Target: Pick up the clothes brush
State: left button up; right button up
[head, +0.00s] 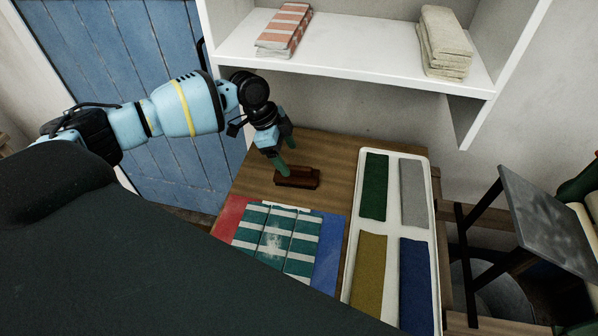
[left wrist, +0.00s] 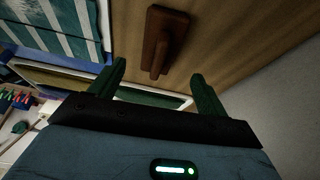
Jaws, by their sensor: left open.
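The clothes brush (head: 298,178) is a small reddish-brown wooden block with a raised handle, lying on the wooden table (head: 325,154). In the left wrist view the brush (left wrist: 165,30) lies ahead of the fingers, with its handle roughly between their lines. My left gripper (head: 282,166) is at the brush's left end in the head view, pointing down. In the left wrist view its two green fingers (left wrist: 154,88) are apart with nothing between them. I cannot tell whether a finger touches the brush. My right gripper is not in view.
A teal-and-white striped cloth (head: 275,238) lies on a red and blue mat in front of the brush. A white tray (head: 393,229) with several coloured cloths is to the right. A white shelf (head: 350,58) with folded towels overhangs behind.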

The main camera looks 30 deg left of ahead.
aim_at(295, 167)
pick_arm(q)
jog(key=shift+b+x, duration=0.3)
jog(key=shift+x, duration=0.75)
jog(key=shift+f, duration=0.35)
jog(key=shift+d, duration=0.1)
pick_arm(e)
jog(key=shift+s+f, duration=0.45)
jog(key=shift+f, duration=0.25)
pick_arm(q)
jog(key=shift+d+f, duration=0.1)
jog(key=shift+f, duration=0.1)
jog(key=b+x, duration=0.2)
jog(key=x, duration=0.2)
jog(key=shift+d+f, duration=0.25)
jog(key=shift+f, duration=0.05)
jog(key=shift+r, duration=0.15)
jog(key=c, duration=0.7)
jog(key=shift+w, duration=0.1)
jog(key=c, duration=0.4)
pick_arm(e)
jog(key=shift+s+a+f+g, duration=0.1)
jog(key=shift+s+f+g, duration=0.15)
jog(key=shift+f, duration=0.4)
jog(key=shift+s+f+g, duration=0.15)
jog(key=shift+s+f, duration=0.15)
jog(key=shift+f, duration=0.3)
